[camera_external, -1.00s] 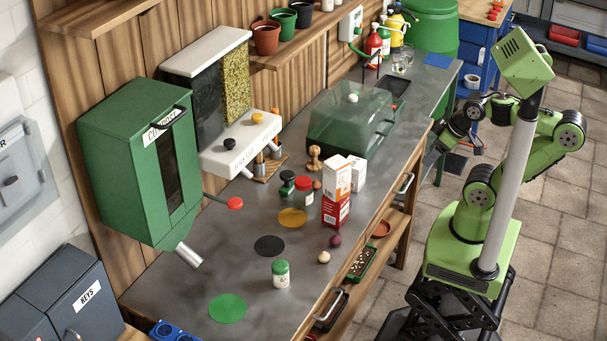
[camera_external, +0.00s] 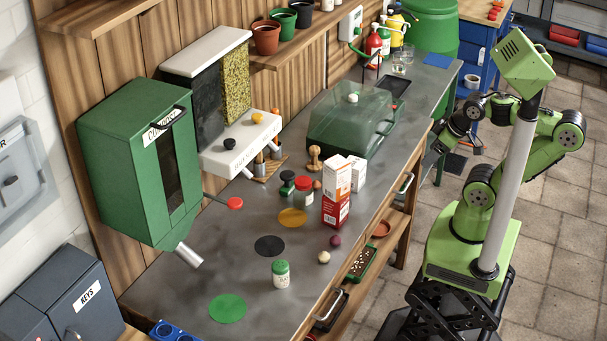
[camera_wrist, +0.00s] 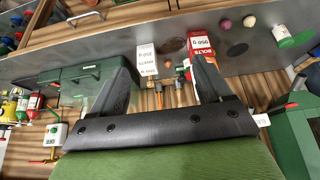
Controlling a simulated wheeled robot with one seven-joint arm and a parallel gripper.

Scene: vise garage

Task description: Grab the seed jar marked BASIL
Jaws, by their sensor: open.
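A white jar with a green lid (camera_external: 281,274) stands upright on the near part of the bench, its label too small to read. A red-lidded jar (camera_external: 304,191) and a dark-green-lidded jar (camera_external: 287,183) stand close together farther back, beside the boxes. I cannot tell which jar is marked BASIL. My gripper (camera_wrist: 160,62) is open and empty; its two dark fingers are spread in the wrist view. In the external view it hangs at the bench's right side, well apart from the jars. The boxes and fingers partly hide the jars in the wrist view.
Red-and-white boxes (camera_external: 335,209) and a white box (camera_external: 357,173) stand right of the rear jars. A green clear-sided case (camera_external: 352,122) sits farther back. A green dispenser (camera_external: 130,165) overhangs the left side. Bare bench (camera_external: 215,262) surrounds the green-lidded jar.

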